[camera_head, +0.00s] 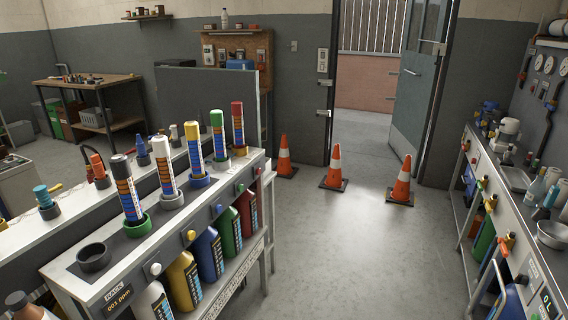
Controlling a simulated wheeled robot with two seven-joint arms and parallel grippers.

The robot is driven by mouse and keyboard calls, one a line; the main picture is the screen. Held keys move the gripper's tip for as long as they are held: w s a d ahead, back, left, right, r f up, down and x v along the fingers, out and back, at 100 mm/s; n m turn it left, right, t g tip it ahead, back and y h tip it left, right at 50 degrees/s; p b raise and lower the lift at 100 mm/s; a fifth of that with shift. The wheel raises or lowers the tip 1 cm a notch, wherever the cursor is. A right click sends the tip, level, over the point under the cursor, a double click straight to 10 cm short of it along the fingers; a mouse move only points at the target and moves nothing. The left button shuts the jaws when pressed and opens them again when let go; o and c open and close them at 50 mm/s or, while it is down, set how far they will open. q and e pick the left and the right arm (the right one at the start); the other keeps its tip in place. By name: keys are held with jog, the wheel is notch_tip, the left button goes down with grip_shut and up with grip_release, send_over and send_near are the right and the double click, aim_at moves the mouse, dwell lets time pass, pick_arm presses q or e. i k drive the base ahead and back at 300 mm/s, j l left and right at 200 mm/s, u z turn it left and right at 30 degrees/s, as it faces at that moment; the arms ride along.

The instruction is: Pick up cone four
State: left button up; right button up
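The left cone (285,158) is beside the wall, the middle cone (335,167) is in front of the door opening, and the right cone (402,182) is near the open door. Each has a dark square base. I see no number on any of them, so I cannot tell which is cone four. Neither of my grippers is in view.
A rack bench (60,275) with upright coloured tubes and several bottles stands at the left. A long workbench (515,215) with bottles and bowls runs along the right. The grey floor (335,245) between them is clear up to the cones. The door (418,85) stands open.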

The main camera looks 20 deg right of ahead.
aim_at(334, 180)
jog(key=i+l+z, duration=0.35)
jog(key=i+z, duration=0.15)
jog(key=i+l+z, duration=0.25)
jog(key=i+z, duration=0.15)
jog(key=i, duration=0.6)
jog(key=i+z, duration=0.4)
jog(key=i, duration=0.65)
jog(key=i+u, duration=0.1)
jog(key=i, duration=0.65)
jog(key=i+l+u, duration=0.1)
jog(key=i, duration=0.65)
jog(key=i+l+u, duration=0.1)
jog(key=i, duration=0.65)
jog(key=i+j, duration=0.85)
jog(key=i, duration=0.25)
jog(key=j+u, duration=0.05)
